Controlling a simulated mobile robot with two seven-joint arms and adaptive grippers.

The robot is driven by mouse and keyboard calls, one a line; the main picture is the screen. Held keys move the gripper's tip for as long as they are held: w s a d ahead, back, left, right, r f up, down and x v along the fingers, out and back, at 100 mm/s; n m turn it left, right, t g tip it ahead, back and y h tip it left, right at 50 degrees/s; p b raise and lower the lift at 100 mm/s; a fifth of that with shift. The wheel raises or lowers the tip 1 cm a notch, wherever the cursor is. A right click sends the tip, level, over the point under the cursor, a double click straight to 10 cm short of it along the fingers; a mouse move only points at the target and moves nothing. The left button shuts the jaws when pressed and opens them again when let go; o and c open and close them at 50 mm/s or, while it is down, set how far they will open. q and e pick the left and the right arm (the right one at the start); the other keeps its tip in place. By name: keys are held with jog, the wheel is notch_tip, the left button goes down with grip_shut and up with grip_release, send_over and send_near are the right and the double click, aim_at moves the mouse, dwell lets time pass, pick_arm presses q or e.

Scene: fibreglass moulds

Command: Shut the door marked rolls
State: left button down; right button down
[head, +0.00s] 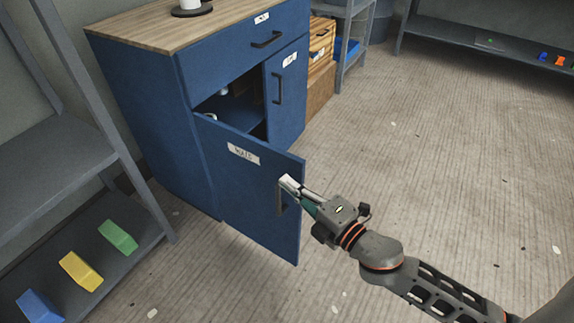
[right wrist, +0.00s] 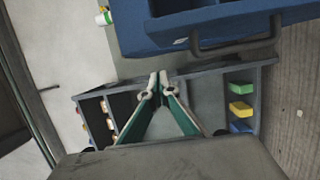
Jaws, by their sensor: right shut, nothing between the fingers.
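The blue cabinet (head: 150,110) stands at the left in the head view. Its left door (head: 245,205) is swung open towards me and bears a white label whose writing is hard to read. A dark bar handle (head: 281,198) sits near that door's free edge. My right gripper (head: 290,186) is shut and empty, its tips at or just in front of this handle; I cannot tell whether they touch. In the right wrist view the shut fingers (right wrist: 160,82) point at a grey shelf in the background, with blue panelling and a dark handle above. My left gripper is out of view.
The cabinet's right door (head: 288,90) and the drawer (head: 240,50) above look shut. A grey shelf (head: 60,160) with coloured blocks stands at the left. Wooden boxes (head: 320,60) stand beyond the cabinet. The floor (head: 430,150) to the right is largely clear, with small scraps.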

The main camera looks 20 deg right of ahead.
aim_at(288, 165)
jog(key=w, duration=0.2)
jog(key=w+d+b, duration=0.1)
jog(key=w, duration=0.2)
jog(key=shift+w+f, duration=0.2)
jog(key=shift+w, duration=0.15)
jog(key=shift+w+d, duration=0.15)
jog(key=shift+d, duration=0.1)
jog(key=shift+w+d+r, duration=0.1)
jog(key=shift+r, duration=0.05)
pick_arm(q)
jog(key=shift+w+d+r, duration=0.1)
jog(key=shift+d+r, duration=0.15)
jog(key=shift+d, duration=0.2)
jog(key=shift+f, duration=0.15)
pick_arm(e)
jog(key=shift+d, duration=0.1)
